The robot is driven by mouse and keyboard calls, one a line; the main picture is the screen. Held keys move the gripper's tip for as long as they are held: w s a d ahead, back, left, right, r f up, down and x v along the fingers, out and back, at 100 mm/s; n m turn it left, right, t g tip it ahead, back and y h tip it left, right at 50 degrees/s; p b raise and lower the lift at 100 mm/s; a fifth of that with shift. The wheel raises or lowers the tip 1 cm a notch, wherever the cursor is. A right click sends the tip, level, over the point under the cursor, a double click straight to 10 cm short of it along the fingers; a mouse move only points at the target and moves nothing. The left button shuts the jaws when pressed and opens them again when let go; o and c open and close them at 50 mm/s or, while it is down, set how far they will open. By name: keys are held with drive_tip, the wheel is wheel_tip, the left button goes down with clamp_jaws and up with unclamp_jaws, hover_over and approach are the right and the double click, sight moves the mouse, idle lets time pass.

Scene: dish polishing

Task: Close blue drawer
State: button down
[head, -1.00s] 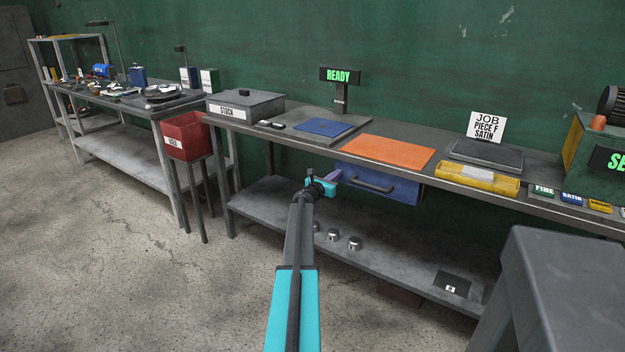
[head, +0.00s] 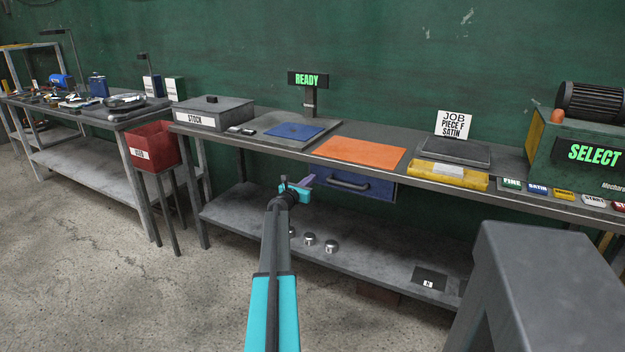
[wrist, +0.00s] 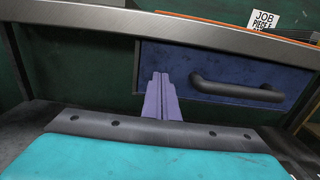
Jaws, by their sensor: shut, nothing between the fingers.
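The blue drawer (head: 376,190) hangs under the front edge of the workbench, below the orange mat. Its front has a dark bar handle (head: 350,183). In the wrist view the drawer front (wrist: 180,62) fills the middle and right, with the handle (wrist: 238,90) to the right. My gripper (head: 309,179) is shut and empty at the left part of the drawer front. In the wrist view its purple fingers (wrist: 160,78) point at the front, left of the handle. Whether the fingertips touch it, and how far the drawer stands out, I cannot tell.
The workbench (head: 262,146) edge runs just above my gripper. Several metal cups (head: 310,239) stand on the lower shelf. A red bin (head: 152,146) on a stand is to the left. A grey stand (head: 540,265) is at the right front. The floor at the left is clear.

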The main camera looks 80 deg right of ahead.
drive_tip(key=v, duration=1)
drive_tip(key=shift+s+a, duration=0.2)
drive_tip(key=shift+a, duration=0.1)
idle(0.4)
